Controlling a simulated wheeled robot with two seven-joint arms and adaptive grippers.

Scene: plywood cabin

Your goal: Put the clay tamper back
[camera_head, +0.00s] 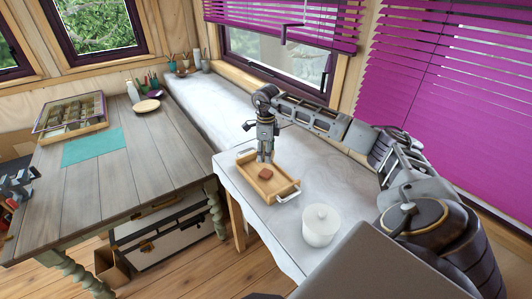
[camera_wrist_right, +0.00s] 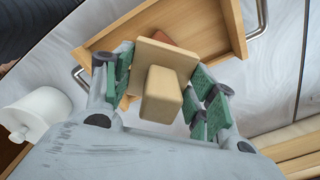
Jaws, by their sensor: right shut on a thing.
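My right gripper (camera_head: 264,157) points down over the wooden tray (camera_head: 289,187) on the white-topped counter. In the right wrist view its green-padded fingers are shut on the clay tamper (camera_wrist_right: 162,95), a pale wooden block handle on a square plate. The tamper is hidden in the head view. A small reddish-brown block (camera_head: 266,173) lies in the tray, just in front of the gripper. In the wrist view it is partly hidden behind the tamper's plate. I cannot tell whether the tamper touches the tray. My left gripper is not clearly seen.
A white lidded pot (camera_head: 320,226) stands close in front of the tray. The tray has metal handles at its ends. To the left, a grey plank table (camera_head: 110,165) holds a teal mat (camera_head: 93,147) and a framed case (camera_head: 70,113). The counter right of the tray is clear.

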